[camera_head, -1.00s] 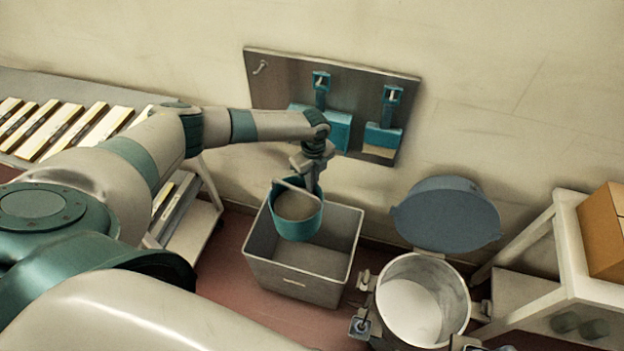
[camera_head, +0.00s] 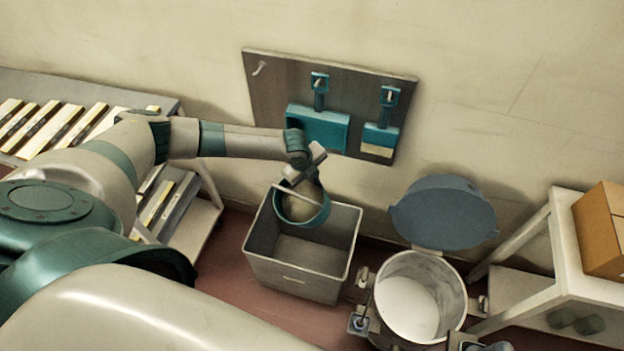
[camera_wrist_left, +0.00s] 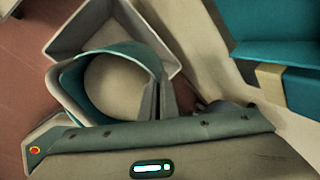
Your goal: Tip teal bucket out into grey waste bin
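The teal bucket (camera_head: 322,217) hangs over the grey waste bin (camera_head: 303,283), near its back left part, and is tilted. Pale beige material shows inside its mouth; I cannot tell how much is in it. My left gripper (camera_head: 303,179) is above the bucket, shut on it at its upper side, by the handle. In the left wrist view the bucket (camera_wrist_left: 74,86) is just beyond the gripper, with the bin (camera_wrist_left: 70,38) behind it. The bin floor that shows looks bare.
A round metal drum (camera_head: 462,300) with a raised blue-grey lid (camera_head: 445,212) stands right of the bin. A wall board (camera_head: 365,82) with teal tools is behind. A slatted rack (camera_head: 205,215) is left, and a white table (camera_head: 570,285) with a cardboard box (camera_head: 603,230) right.

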